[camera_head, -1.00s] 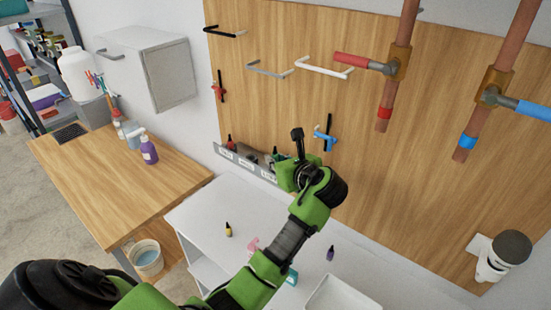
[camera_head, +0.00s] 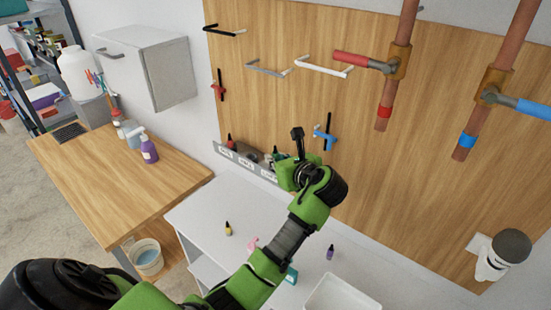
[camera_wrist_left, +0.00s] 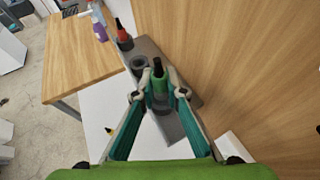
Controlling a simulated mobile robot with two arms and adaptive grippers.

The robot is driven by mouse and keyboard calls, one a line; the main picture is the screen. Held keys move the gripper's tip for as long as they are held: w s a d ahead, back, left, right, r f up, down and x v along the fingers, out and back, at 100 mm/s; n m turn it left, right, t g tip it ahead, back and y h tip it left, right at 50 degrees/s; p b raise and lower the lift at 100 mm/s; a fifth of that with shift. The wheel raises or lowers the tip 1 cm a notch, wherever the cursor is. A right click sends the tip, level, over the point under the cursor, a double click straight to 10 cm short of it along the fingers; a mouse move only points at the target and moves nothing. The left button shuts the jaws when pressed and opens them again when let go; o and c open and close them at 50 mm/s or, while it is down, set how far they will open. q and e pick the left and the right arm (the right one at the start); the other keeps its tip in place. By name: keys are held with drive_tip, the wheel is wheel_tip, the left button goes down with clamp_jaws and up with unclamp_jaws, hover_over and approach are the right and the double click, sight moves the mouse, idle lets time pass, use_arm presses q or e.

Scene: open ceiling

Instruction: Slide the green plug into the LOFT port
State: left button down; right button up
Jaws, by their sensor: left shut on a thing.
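A green plug (camera_wrist_left: 159,86) with a black tip stands between the fingertips of my left gripper (camera_wrist_left: 158,96) in the left wrist view. The gripper is shut on it. The plug is over or in the nearest port of a grey rack (camera_head: 243,163); how deep it sits I cannot tell. Beside it is an empty-looking round port (camera_wrist_left: 139,64). Farther along, a red plug (camera_wrist_left: 124,40) stands upright in its port. In the head view my left wrist hides most of the green plug. The rack's white labels are too small to read. My right gripper is not in view.
The rack is against a wooden wall panel (camera_head: 400,180). A blue-handled valve (camera_head: 325,136) is just behind my wrist.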

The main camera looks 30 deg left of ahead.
use_arm(q)
drive_tip(key=shift+f, duration=1)
drive_tip(key=c, duration=2)
unclamp_jaws()
drive_tip(key=shift+f, duration=0.1)
drive_tip(key=shift+o, duration=0.2)
drive_tip(key=shift+d+f, duration=0.1)
drive_tip(key=shift+f, duration=0.05)
drive_tip(key=shift+s+f, duration=0.1)
drive_tip(key=shift+f, duration=0.05)
drive_tip(key=v, duration=1.2)
drive_tip(key=shift+w+r, duration=0.25)
drive_tip(key=shift+r, duration=0.1)
drive_tip(key=shift+r, duration=0.1)
